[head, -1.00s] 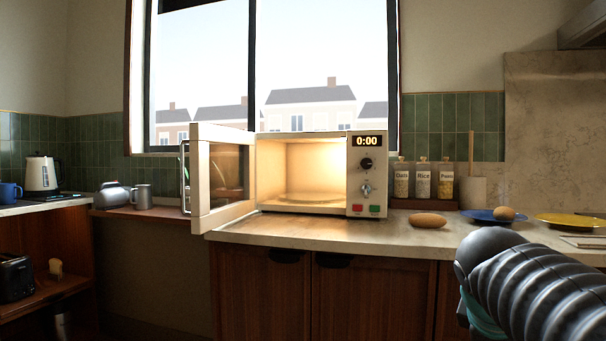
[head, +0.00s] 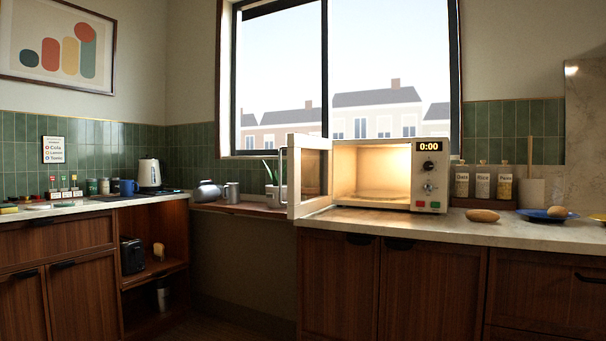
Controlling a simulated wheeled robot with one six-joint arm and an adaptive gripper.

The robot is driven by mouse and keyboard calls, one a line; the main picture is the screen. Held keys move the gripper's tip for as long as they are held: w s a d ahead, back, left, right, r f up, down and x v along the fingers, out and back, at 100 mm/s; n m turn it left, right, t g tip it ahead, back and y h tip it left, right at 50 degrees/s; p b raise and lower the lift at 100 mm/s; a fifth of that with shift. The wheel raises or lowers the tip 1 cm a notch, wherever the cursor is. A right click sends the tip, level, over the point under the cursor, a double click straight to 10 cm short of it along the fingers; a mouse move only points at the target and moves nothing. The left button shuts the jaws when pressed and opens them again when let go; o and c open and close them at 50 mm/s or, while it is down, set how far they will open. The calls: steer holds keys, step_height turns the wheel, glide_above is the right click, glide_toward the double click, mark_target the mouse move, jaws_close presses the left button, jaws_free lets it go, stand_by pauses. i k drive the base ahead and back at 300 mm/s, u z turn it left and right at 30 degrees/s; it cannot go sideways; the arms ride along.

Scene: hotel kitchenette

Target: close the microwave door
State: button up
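The cream microwave (head: 428,178) stands on the counter below the window, lit inside, with a glass plate (head: 375,194) on its floor and 0:00 on its display. Its door (head: 309,175) is wide open, hinged at the left and swung out toward me past the counter's left end. The door's handle (head: 284,176) is on the door's outer left side. My gripper and arm are not in view.
A bread roll (head: 482,216), labelled jars (head: 482,182) and a blue plate (head: 541,215) are right of the microwave. A lower ledge (head: 240,208) with a plant (head: 272,186) and metal pots lies left, behind the door. The floor at lower left is clear.

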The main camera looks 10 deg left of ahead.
mark_target(309, 158)
steer(key=u, duration=0.65)
steer(key=i, duration=0.7)
steer(key=u, duration=0.9)
steer(key=i, duration=0.85)
steer(key=z, duration=0.6)
steer(key=i, duration=1.15)
steer(key=z, duration=1.15)
steer(key=k, duration=1.15)
steer(key=u, duration=0.35)
